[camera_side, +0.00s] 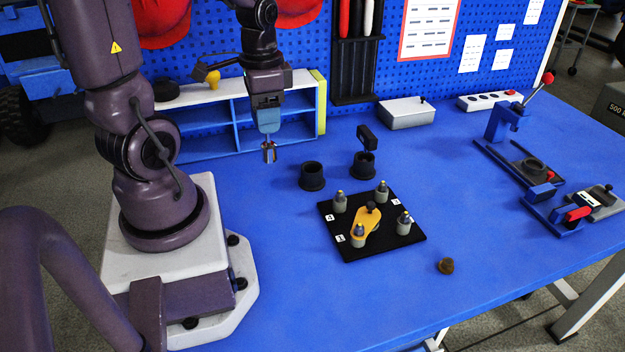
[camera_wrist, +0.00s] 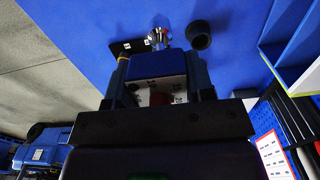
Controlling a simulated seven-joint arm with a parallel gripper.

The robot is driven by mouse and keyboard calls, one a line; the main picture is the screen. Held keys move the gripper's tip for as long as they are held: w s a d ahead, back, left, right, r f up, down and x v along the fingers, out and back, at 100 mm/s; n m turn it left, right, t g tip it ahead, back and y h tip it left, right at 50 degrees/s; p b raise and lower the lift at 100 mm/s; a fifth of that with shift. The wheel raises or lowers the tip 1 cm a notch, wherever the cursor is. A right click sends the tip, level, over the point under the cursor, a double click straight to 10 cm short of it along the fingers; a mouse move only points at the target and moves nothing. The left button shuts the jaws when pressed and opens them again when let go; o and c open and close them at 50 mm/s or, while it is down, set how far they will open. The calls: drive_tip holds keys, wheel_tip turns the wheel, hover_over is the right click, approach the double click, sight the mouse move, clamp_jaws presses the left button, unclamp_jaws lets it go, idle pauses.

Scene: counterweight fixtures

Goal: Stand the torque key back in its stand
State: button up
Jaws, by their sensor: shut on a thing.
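My gripper (camera_side: 269,153) hangs above the blue table in front of the low shelf, left of two black cups. The left black cup (camera_side: 312,177) looks empty and upright; I cannot tell for sure which cup is the key's stand. The right black cup (camera_side: 364,165) has a black bent piece (camera_side: 367,138) standing up from it. A cup (camera_wrist: 198,36) also shows in the wrist view.
A black board (camera_side: 380,247) with several grey posts and a yellow piece (camera_side: 365,224) lies in front of the cups. A small brown knob (camera_side: 446,266) lies to its right. The blue shelf (camera_side: 240,140) stands behind. Blue fixtures (camera_side: 500,125) occupy the table's right side.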

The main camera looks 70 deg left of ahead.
drive_tip(key=shift+f, duration=0.25)
drive_tip(key=w+a+f, duration=0.7)
drive_tip(key=w+f, duration=0.4)
drive_tip(key=f, duration=0.1)
drive_tip(key=shift+a+f, duration=0.4)
drive_tip(key=shift+f, duration=0.15)
drive_tip(key=shift+f, duration=0.4)
drive_tip(key=o, duration=1.2)
